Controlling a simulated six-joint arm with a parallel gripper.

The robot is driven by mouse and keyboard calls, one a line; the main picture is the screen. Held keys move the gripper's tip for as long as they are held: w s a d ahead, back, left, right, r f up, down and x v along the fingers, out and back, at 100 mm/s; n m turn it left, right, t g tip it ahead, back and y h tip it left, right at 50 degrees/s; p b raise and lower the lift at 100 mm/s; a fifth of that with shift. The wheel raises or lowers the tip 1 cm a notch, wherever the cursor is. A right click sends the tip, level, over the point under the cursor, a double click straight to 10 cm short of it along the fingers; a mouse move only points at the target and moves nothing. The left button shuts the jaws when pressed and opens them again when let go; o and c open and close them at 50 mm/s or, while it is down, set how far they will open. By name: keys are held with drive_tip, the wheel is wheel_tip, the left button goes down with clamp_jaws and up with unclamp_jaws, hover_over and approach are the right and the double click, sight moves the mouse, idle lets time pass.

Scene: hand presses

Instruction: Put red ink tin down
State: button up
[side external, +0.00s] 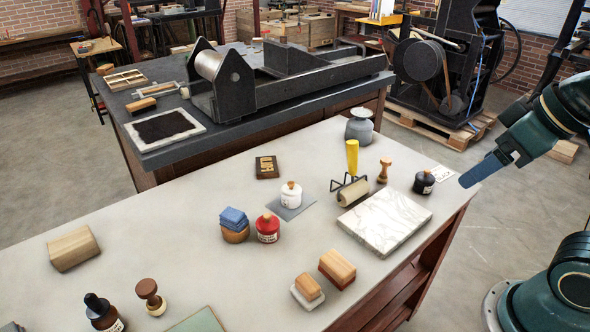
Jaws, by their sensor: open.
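The red ink tin (267,231) stands upright on the pale table top (200,284), left of the picture's middle. It has a pale label and a wooden knob on its lid. Nothing holds it. My gripper (466,182) is at the right, beyond the white marble slab, near the table's right edge and far from the tin. It is open and empty, seen edge-on with its blue fingers pointing down and left.
A round wooden block with folded blue cloth (234,219) stands close left of the tin. A white tin (291,195) is on a grey mat (290,213) behind it. The marble slab (385,222), a roller (352,190) and a black tin (424,182) lie toward my gripper.

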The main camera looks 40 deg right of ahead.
drive_tip(key=w+a+f+m+y, duration=0.3)
drive_tip(key=w+a+f+m, duration=0.25)
drive_tip(key=w, duration=0.45)
drive_tip(key=w+a+f+m+y, duration=0.4)
drive_tip(key=w+f, duration=0.3)
drive_tip(key=w, duration=0.2)
drive_tip(key=m+t+y, duration=0.3)
drive_tip(key=m, duration=1.3)
approach(268, 230)
drive_tip(key=shift+s+d, duration=0.2)
drive_tip(key=shift+d, duration=0.55)
drive_tip(key=shift+w+d+f+m+t, duration=0.2)
drive_tip(key=shift+d+f+m+t, duration=0.1)
drive_tip(key=shift+f+m+t, duration=0.35)
drive_tip(key=shift+r, duration=0.1)
drive_tip(key=shift+g+h, duration=0.25)
drive_tip(key=shift+h, duration=0.05)
drive_tip(key=x, duration=0.7)
drive_tip(key=shift+w+a, duration=0.15)
drive_tip(key=shift+a, duration=0.1)
drive_tip(key=shift+w+a+f, duration=0.25)
drive_tip(key=shift+w+a, duration=0.1)
